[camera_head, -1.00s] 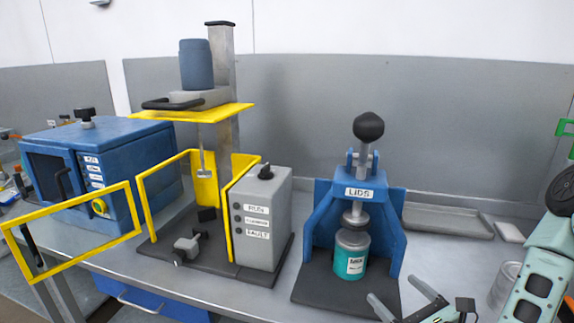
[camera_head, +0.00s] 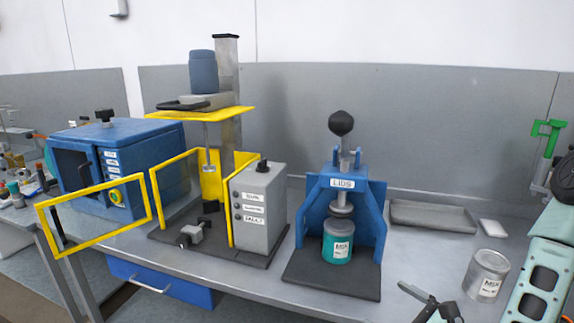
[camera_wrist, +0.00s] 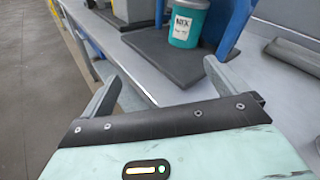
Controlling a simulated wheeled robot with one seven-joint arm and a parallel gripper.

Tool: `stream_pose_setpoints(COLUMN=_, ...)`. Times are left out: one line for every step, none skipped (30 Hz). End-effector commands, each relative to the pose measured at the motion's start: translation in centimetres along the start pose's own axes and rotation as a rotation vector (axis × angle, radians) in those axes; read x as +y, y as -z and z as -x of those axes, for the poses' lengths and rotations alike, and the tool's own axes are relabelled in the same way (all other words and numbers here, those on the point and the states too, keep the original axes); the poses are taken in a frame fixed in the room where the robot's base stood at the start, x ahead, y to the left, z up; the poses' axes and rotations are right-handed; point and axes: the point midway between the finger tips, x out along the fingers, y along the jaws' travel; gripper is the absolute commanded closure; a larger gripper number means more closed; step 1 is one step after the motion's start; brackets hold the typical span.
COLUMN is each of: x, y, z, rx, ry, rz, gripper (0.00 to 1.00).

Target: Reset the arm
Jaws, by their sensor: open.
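My gripper (camera_head: 430,300) is at the bottom right of the head view, low in front of the bench and partly cut off. In the wrist view my gripper (camera_wrist: 160,88) shows two grey fingers spread wide with nothing between them. The teal can labelled MIX (camera_head: 337,245) stands on the base of the blue LIDS press (camera_head: 316,215), under its plunger. The same can (camera_wrist: 186,24) shows at the top of the wrist view, beyond the fingers and apart from them.
A grey can (camera_head: 486,276) stands on the bench beside my arm. A shallow grey tray (camera_head: 433,217) and a small white block (camera_head: 493,228) lie behind. The yellow-framed agitator (camera_head: 220,112), its open yellow gate (camera_head: 98,217) and a blue cabinet (camera_head: 125,135) stand left.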

Motion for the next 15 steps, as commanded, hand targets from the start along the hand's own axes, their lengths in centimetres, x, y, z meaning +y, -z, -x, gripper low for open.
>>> stream_pose_setpoints(x=0.5, y=-0.2, z=-0.3, rx=0.015, ry=-0.036, rz=0.065, gripper=0.03)
stream_pose_setpoints(x=0.8, y=-0.3, z=-0.5, rx=0.028, ry=-0.057, rz=0.104, gripper=0.03)
stream_pose_setpoints(x=1.2, y=-0.3, z=-0.8, rx=0.045, ry=-0.089, rz=0.164, gripper=0.03)
stream_pose_setpoints(x=1.5, y=-0.4, z=-0.9, rx=0.057, ry=-0.115, rz=0.21, gripper=0.03)
stream_pose_setpoints(x=1.8, y=-0.4, z=-1.1, rx=0.07, ry=-0.14, rz=0.258, gripper=0.03)
stream_pose_setpoints(x=2.3, y=-0.5, z=-1.3, rx=0.086, ry=-0.178, rz=0.327, gripper=0.03)
stream_pose_setpoints(x=2.6, y=-0.5, z=-1.4, rx=0.1, ry=-0.208, rz=0.383, gripper=0.03)
stream_pose_setpoints(x=3.0, y=-0.6, z=-1.5, rx=0.112, ry=-0.24, rz=0.441, gripper=0.03)
stream_pose_setpoints(x=3.5, y=-0.7, z=-1.6, rx=0.13, ry=-0.287, rz=0.528, gripper=0.03)
stream_pose_setpoints(x=3.9, y=-0.9, z=-1.7, rx=0.142, ry=-0.326, rz=0.598, gripper=0.03)
stream_pose_setpoints(x=4.3, y=-1.0, z=-1.8, rx=0.156, ry=-0.369, rz=0.676, gripper=0.03)
stream_pose_setpoints(x=4.8, y=-1.3, z=-1.8, rx=0.172, ry=-0.431, rz=0.787, gripper=0.03)
stream_pose_setpoints(x=5.2, y=-1.5, z=-1.7, rx=0.183, ry=-0.482, rz=0.876, gripper=0.03)
stream_pose_setpoints(x=5.6, y=-1.8, z=-1.6, rx=0.193, ry=-0.535, rz=0.966, gripper=0.03)
stream_pose_setpoints(x=6.1, y=-2.1, z=-1.3, rx=0.204, ry=-0.608, rz=1.085, gripper=0.03)
